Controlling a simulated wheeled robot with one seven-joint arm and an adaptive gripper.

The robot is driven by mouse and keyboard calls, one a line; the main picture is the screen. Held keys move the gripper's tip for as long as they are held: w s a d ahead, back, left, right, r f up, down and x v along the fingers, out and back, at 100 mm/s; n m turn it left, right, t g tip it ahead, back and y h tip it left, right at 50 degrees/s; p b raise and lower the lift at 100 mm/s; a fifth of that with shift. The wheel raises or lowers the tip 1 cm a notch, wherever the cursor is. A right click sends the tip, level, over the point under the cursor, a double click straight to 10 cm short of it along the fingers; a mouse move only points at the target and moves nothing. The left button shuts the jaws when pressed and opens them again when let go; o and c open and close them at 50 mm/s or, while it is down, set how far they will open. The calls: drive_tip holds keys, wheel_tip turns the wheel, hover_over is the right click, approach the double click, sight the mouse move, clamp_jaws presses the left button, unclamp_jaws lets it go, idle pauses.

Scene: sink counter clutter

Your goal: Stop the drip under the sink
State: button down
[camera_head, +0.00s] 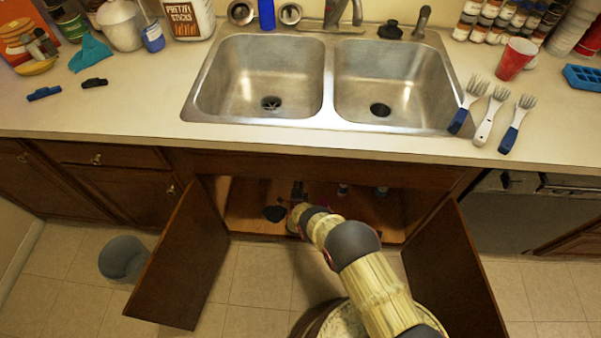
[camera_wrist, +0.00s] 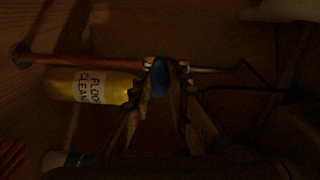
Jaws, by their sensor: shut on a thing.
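In the wrist view, my gripper (camera_wrist: 160,78) is shut on a small blue knob (camera_wrist: 158,79), which sits in line with a copper-coloured pipe (camera_wrist: 95,62). A thinner grey line (camera_wrist: 212,70) runs on from the knob's other side. The knob is partly hidden by the fingers, and the picture is very dark. In the head view, my arm reaches between the open doors into the cabinet (camera_head: 245,212) under the double sink (camera_head: 258,78). The fingertips are too small and shaded there to make out. No drip can be seen.
A yellow floor cleaner bottle (camera_wrist: 92,86) lies close beside the pipe and my fingers in the wrist view. The open left door (camera_head: 182,262) and right door (camera_head: 452,270) flank my arm. A grey bin (camera_head: 123,258) stands on the floor at left.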

drive_tip(key=shift+f+m, duration=0.15)
drive_tip(key=shift+m, duration=0.45)
drive_tip(key=shift+d, duration=0.1)
drive_tip(key=c, duration=1.7)
unclamp_jaws()
drive_tip(key=shift+s, duration=0.1)
drive_tip(key=s, duration=1.1)
drive_tip(key=shift+s+a, duration=0.25)
drive_tip(key=shift+s, duration=0.15)
